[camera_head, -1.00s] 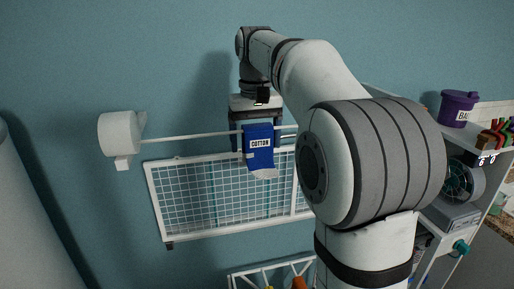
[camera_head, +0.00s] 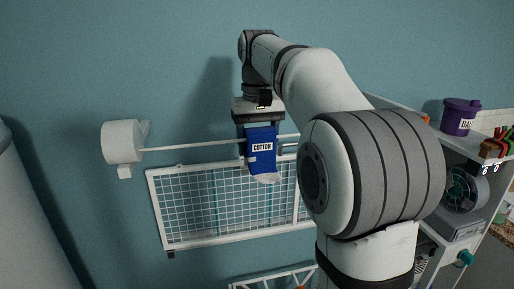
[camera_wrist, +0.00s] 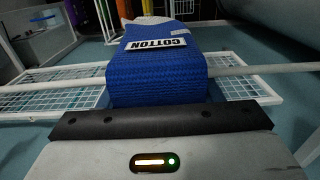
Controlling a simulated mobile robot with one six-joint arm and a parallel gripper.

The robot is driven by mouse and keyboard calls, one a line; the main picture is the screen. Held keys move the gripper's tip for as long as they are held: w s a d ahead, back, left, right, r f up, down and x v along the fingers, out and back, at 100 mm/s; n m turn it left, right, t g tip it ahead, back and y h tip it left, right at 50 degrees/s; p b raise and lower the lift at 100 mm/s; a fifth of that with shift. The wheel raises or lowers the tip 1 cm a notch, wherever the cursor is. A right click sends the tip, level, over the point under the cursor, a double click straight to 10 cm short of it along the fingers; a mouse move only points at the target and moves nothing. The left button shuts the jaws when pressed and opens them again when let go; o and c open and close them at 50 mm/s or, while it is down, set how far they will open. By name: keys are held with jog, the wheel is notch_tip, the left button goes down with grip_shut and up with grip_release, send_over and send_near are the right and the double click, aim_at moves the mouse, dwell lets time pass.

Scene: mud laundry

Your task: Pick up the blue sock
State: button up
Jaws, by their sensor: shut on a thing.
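The blue sock (camera_head: 262,158) has a white "COTTON" label and a pale toe. It hangs down beside the white horizontal rail, below my gripper (camera_head: 259,122). My gripper is shut on the sock's upper end. In the wrist view, the ribbed blue sock (camera_wrist: 155,78) stands up from the dark jaw edge of my gripper (camera_wrist: 158,112), its label upside down. The held edge and the inner faces of the jaws are hidden. Whether the sock touches the rail is unclear.
The white rail (camera_head: 195,146) runs from a round white wall bracket (camera_head: 122,142). A white wire-grid rack (camera_head: 205,208) is behind and below the sock. A shelf with a purple tub (camera_head: 459,117) stands at the right.

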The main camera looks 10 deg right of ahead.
notch_tip(320, 180, up, 11)
jog(key=shift+s+f+p, duration=0.1)
jog(key=shift+s+p, duration=0.05)
jog(key=shift+p, duration=0.3)
jog(key=s+b, duration=0.3)
jog(key=s, duration=1.4)
jog(key=shift+s, duration=0.4)
jog(key=shift+w, duration=0.1)
